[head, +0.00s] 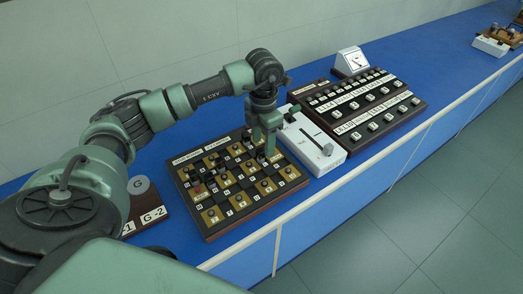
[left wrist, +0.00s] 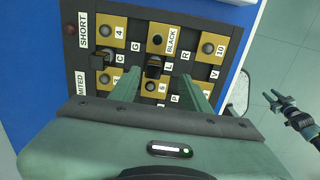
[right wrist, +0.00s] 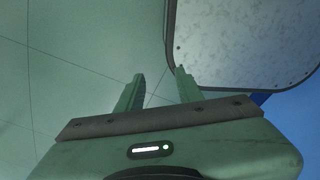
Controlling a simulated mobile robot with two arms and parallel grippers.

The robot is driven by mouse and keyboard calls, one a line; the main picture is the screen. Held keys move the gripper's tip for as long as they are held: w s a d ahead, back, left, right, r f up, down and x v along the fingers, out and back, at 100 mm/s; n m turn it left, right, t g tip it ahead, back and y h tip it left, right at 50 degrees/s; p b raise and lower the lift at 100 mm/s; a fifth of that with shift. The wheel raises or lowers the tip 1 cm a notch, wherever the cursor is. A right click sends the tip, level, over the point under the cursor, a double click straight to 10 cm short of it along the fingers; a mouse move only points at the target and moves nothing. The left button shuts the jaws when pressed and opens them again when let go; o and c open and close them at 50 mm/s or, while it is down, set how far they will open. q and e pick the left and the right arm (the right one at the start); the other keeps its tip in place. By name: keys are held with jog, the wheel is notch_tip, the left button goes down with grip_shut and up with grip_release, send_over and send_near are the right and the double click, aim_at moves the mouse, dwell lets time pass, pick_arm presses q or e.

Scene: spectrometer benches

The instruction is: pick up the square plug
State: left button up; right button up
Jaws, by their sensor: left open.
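A brown board (head: 245,227) with brass plates and lettered labels lies on the blue bench. In the left wrist view a dark, blocky plug (left wrist: 154,66) stands on it near L and R. A second dark, blocky plug (left wrist: 100,60) stands further left; I cannot tell for certain which is the square plug. My left gripper (left wrist: 158,88) is open above the board, its fingers on either side of the first plug and nearer the camera. It also shows in the head view (head: 263,145), low over the board's far right part. My right gripper (right wrist: 158,86) is open and empty.
A white slider box (head: 315,145) stands close right of the left gripper. Beyond it are a dark button panel (head: 385,118) and a white meter (head: 350,62). A G-2 block (head: 148,208) sits left of the board. The bench's far right stretch is mostly clear.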

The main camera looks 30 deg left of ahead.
aim_at(262, 149)
pick_arm(q)
jog(key=shift+s+f+p, duration=0.1)
jog(key=shift+f+p, duration=0.25)
jog(key=shift+f, duration=0.1)
jog(key=f, duration=0.2)
jog(key=f+p, duration=0.1)
jog(key=shift+w+a+f, duration=0.1)
jog(key=shift+w+a, duration=0.3)
jog(key=shift+w+f, duration=0.1)
jog(key=shift+f, duration=0.6)
jog(key=c, duration=0.8)
grip_shut()
jog(key=shift+r, duration=0.15)
pick_arm(e)
jog(key=shift+s+d+r, duration=0.15)
jog(key=shift+s+r, duration=0.6)
jog(key=shift+r, duration=0.35)
